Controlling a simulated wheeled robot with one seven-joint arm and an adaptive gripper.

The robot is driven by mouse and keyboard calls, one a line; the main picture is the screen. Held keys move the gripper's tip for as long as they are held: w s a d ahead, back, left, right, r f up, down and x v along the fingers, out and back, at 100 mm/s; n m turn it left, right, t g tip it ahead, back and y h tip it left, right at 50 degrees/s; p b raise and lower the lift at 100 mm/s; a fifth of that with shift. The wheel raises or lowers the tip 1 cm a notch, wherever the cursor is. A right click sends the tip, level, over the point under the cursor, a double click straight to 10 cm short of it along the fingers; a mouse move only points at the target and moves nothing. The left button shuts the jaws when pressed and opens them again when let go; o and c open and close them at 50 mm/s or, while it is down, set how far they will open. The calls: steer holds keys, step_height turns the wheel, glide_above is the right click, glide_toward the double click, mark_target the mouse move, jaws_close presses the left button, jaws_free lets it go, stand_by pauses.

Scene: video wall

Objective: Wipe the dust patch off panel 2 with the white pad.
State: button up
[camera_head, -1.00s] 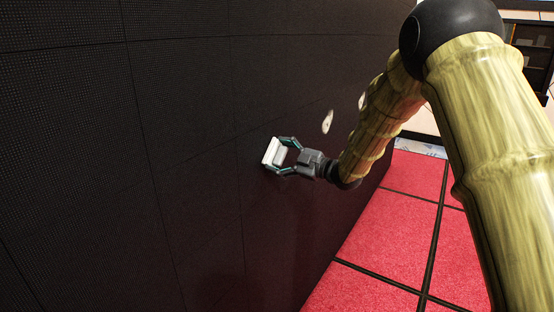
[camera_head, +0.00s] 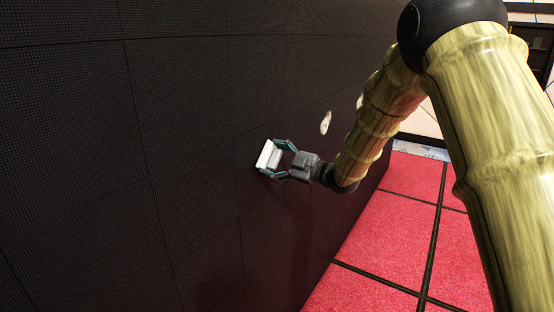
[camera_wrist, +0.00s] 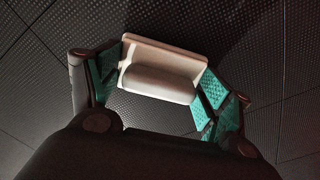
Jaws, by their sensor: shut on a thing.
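My gripper (camera_head: 284,160) is shut on the white pad (camera_head: 266,154), with its teal-lined fingers at the two ends of the pad's grip. In the wrist view the pad (camera_wrist: 165,56) shows a flat plate with a rounded bar behind it. The pad's face is turned to the dark video wall (camera_head: 190,110); I cannot tell whether it touches. Two pale dust-like patches show on the wall to the right: one whole (camera_head: 325,123) and one partly behind my arm (camera_head: 360,101). I cannot read any panel numbers.
Thin seams divide the wall into panels. The floor to the right is red carpet (camera_head: 390,245) with dark strips and looks clear. A dark shelf (camera_head: 538,55) stands at the far right back.

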mark_target(247, 166)
steer(key=shift+s+a+b, duration=0.3)
steer(key=shift+s+a, duration=0.55)
steer(key=shift+s, duration=0.3)
steer(key=shift+s+a+b, duration=0.25)
steer(key=shift+s+a, duration=0.65)
steer(key=shift+s, duration=0.25)
steer(key=shift+s+a+b, duration=0.3)
steer(key=shift+s+a, duration=0.55)
steer(key=shift+s, duration=0.3)
steer(key=shift+d, duration=0.1)
steer(key=shift+v, duration=2.95)
steer(key=shift+b, duration=0.3)
steer(key=shift+v, duration=1.5)
